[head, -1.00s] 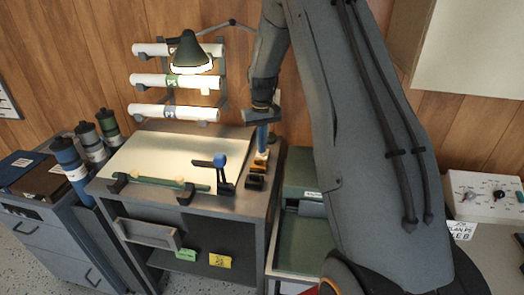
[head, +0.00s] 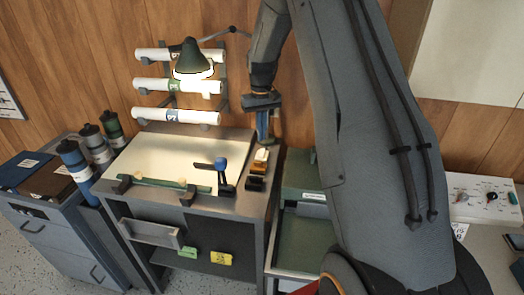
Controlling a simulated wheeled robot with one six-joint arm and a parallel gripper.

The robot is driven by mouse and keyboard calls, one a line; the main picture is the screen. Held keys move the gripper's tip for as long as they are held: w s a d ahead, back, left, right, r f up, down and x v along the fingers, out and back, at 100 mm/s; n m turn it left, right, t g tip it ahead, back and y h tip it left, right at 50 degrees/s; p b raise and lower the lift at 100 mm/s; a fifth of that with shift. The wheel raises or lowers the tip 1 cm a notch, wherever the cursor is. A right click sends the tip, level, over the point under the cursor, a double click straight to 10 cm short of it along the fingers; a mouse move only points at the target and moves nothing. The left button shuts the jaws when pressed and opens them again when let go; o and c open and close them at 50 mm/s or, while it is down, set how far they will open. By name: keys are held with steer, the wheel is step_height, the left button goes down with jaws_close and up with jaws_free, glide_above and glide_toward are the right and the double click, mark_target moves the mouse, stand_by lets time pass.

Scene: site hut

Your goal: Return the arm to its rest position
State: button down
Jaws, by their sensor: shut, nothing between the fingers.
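My gripper (head: 263,135) hangs from my arm at the upper middle of the head view, pointing down. It is shut and holds nothing.
A green lamp (head: 191,58) and rolled sheets (head: 175,116) on a wall rack stand left of my gripper. A blue-knobbed lever (head: 220,164) rises from the desk. Capped tubes (head: 75,165) stand at left, and a control box (head: 483,200) sits at right.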

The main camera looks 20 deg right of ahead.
steer(key=shift+r, duration=0.2)
stand_by(0.3)
steer(key=s+a+b, duration=0.1)
steer(key=s+a, duration=0.3)
steer(key=s, duration=0.5)
steer(key=s+a+t+b, duration=0.1)
steer(key=s+a, duration=0.4)
steer(key=s, duration=0.5)
steer(key=s+a+f+b, duration=0.1)
steer(key=s+a+b, duration=0.2)
steer(key=s, duration=0.6)
steer(key=shift+s+a+n, duration=0.25)
steer(key=shift+a+n, duration=0.15)
steer(key=shift+a, duration=0.3)
